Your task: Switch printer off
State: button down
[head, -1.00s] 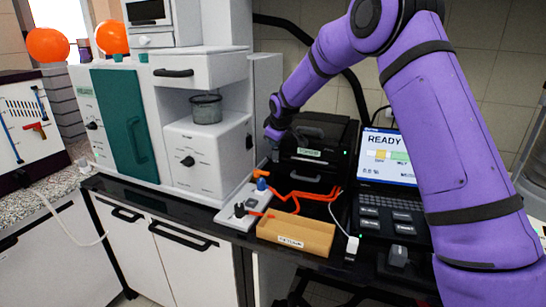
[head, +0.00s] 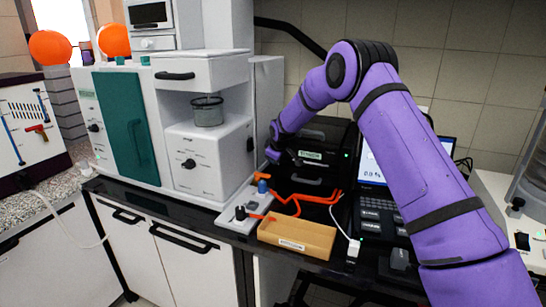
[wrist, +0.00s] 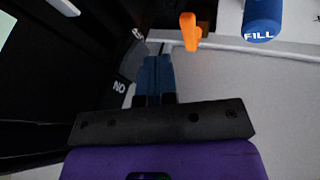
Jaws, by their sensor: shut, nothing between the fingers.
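The black printer (head: 325,135) stands on the dark counter, left of the laptop. It has a pale label and a small green light on its front. My gripper (head: 272,154) is at the printer's left front edge, low beside it; I cannot tell whether it touches. In the wrist view my gripper's blue fingers (wrist: 154,72) are together with nothing between them.
An orange lever (wrist: 190,30) and a blue "FILL" knob (wrist: 262,20) are close to the fingers. A tan tray (head: 297,236), orange tubing (head: 300,200) and a laptop (head: 375,170) stand around the printer. A white shaker cabinet (head: 205,150) is on the left.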

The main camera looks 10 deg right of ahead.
jog(key=shift+w+d+f, duration=0.3)
jog(key=shift+w, duration=0.35)
jog(key=shift+d+f, duration=0.1)
jog(key=shift+d, duration=0.05)
jog(key=shift+w, duration=0.1)
jog(key=shift+r, duration=0.8)
